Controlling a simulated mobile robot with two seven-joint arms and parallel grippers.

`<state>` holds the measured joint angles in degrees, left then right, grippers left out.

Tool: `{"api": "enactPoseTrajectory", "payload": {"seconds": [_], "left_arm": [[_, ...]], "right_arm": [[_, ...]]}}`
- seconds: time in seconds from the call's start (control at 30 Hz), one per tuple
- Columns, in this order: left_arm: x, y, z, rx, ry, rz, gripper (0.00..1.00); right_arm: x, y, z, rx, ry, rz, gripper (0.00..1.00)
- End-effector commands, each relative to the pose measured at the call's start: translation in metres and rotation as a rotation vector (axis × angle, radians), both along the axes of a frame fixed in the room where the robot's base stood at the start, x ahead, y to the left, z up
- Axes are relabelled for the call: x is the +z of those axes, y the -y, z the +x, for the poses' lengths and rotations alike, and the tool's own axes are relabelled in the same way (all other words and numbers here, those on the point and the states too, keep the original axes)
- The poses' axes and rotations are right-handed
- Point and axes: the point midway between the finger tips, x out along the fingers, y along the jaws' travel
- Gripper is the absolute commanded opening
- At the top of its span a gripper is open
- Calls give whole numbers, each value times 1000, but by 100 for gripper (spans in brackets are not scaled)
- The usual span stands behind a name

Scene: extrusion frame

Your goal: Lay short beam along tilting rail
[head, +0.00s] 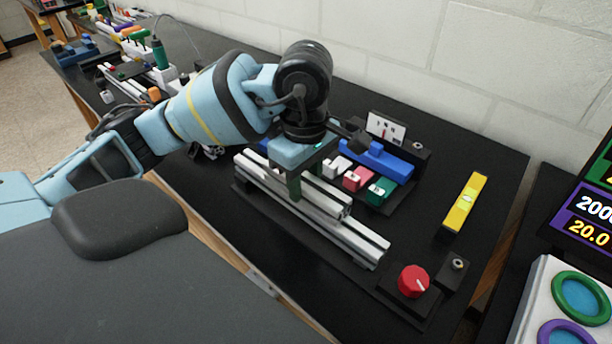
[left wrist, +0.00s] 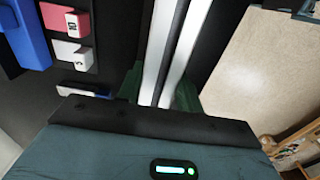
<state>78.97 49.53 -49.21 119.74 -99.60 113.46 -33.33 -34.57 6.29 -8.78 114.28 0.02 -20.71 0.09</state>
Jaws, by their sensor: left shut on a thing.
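The short beam (head: 330,199) is a silver slotted profile. It lies lengthwise over the tilting rail (head: 364,242), a longer silver profile on a black base, whose right end extends beyond the beam. I cannot tell whether beam and rail touch. My left gripper (head: 295,187) points down and is shut across the beam, with a green finger on each side of it. In the left wrist view, the silver profile (left wrist: 164,50) runs between the green fingers; the gripper body hides the rest. My right gripper is not in view.
A red knob (head: 413,281) sits at the rail's right end. Behind the rail are a blue block (head: 378,162) and white, red (head: 357,179) and green (head: 381,191) blocks in a black holder. A yellow spirit level (head: 464,203) lies on the right, with bare black tabletop around it.

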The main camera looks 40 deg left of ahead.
Motion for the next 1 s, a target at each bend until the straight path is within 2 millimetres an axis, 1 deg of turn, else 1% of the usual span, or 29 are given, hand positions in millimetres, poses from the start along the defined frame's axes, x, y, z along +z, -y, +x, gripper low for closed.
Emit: {"api": "enactPoseTrajectory", "payload": {"seconds": [0.03,0.07,0.2,0.23,0.47,0.57,0.67,0.77,1.0], "left_arm": [[-2,0,0,0,1,0,6],[-2,0,0,0,0,0,37],[-1,0,0,0,1,0,56],[-1,0,0,1,1,0,58],[-1,0,0,1,1,0,58],[3,0,0,1,2,0,58],[15,0,0,1,6,1,58],[29,0,1,0,7,0,58],[82,0,1,2,12,1,58]], "right_arm": [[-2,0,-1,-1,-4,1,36],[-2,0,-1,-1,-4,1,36],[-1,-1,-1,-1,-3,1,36],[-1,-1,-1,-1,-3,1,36],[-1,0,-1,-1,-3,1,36],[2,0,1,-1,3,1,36],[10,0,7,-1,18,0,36],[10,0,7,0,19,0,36],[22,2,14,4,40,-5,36]]}}
